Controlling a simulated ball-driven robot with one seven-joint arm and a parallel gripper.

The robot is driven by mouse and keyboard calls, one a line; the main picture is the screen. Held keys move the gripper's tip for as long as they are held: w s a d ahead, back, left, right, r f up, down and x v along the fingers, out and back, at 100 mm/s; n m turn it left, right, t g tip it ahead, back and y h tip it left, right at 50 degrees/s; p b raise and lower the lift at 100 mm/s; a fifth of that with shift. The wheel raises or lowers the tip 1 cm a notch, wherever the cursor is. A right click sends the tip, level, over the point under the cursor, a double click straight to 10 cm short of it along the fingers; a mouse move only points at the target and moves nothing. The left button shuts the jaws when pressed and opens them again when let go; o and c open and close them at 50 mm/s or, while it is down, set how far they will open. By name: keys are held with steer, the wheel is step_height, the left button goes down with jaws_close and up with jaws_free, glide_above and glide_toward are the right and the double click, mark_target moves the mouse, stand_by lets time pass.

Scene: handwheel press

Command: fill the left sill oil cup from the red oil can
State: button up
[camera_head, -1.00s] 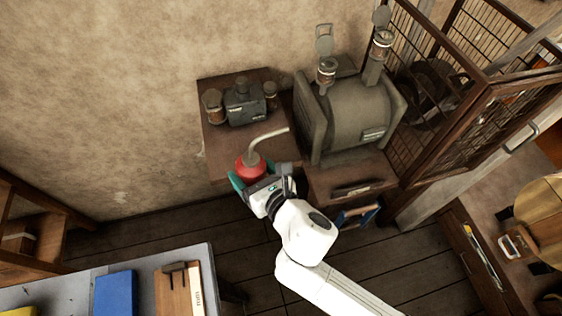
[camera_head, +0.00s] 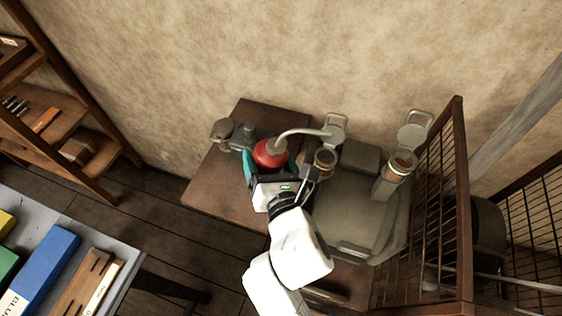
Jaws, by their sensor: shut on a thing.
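The red oil can (camera_head: 269,154) is held in my gripper (camera_head: 277,172), which is shut on it. Its pale curved spout rises and reaches right. The left oil cup (camera_head: 325,161), a small glass cup with its round lid (camera_head: 335,130) swung up, stands on the grey machine housing (camera_head: 350,207). The spout's tip shows against that lid, just above the cup in the picture; I cannot tell its height or whether it touches. A right oil cup (camera_head: 402,163) with its lid up stands farther right. The can's lower part is hidden by my gripper.
A small wooden table (camera_head: 215,182) bears a dark box (camera_head: 243,136) and a lidded jar (camera_head: 221,130). A mesh cage (camera_head: 432,215) stands close on the right. A wall is behind. A bench with a blue binder (camera_head: 45,265) is at lower left.

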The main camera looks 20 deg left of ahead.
steer(key=shift+a+f+m+b, duration=0.15)
steer(key=shift+a+m+b, duration=0.1)
steer(key=shift+m+b, duration=0.05)
steer(key=m+b, duration=0.1)
steer(key=b, duration=0.2)
steer(key=a+y+b, duration=0.1)
steer(key=b, duration=0.2)
steer(key=shift+s+a+f+m+t, duration=0.15)
steer(key=shift+s+a+m+t, duration=0.1)
steer(key=shift+m+t, duration=0.15)
steer(key=shift+s+a+r+m+t+y+b, duration=0.1)
steer(key=shift+a+r+m+t+y+b, duration=0.15)
steer(key=shift+r+m+b, duration=0.6)
steer(key=shift+s+a+r+m+t+y+b, duration=0.15)
steer(key=shift+a+r+m+y+b, duration=0.2)
steer(key=shift+r+m+b, duration=0.5)
steer(key=shift+w, duration=0.1)
steer(key=shift+r, duration=0.1)
